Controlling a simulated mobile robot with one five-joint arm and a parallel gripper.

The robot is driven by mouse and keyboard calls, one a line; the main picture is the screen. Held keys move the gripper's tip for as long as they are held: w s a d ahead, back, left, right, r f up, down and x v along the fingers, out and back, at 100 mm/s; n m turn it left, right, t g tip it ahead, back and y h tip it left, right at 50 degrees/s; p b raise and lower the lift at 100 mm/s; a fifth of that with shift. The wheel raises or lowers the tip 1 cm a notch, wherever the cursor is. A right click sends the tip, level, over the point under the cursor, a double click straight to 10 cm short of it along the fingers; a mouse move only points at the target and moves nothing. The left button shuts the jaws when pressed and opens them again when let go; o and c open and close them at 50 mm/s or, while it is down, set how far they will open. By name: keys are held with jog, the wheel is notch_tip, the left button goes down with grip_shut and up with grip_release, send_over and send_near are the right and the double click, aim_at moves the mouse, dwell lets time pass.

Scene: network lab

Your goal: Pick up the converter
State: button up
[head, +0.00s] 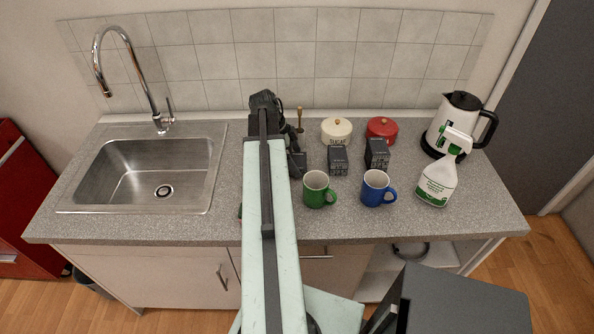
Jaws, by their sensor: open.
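Several small dark boxes stand on the speckled grey counter; one of them may be the converter, but I cannot tell which. One dark box (338,160) stands in front of the cream sugar pot, and another dark box (377,154) stands in front of the red pot. A third dark shape (298,163) shows just right of my arm, partly hidden. My gripper (291,138) is at the far end of my arm, over the back of the counter, left of the boxes. It is open, mostly hidden by my arm, and I see nothing held.
A green mug (318,189) and a blue mug (376,188) stand in front of the boxes. The cream pot (336,131), red pot (382,129), kettle (456,127) and spray bottle (437,181) stand nearby. A sink (150,200) lies left. The right front counter is clear.

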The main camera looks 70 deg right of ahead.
jog(key=shift+s+f, duration=0.15)
jog(key=shift+f, duration=0.35)
jog(key=shift+r, duration=0.2)
jog(key=c, duration=1.6)
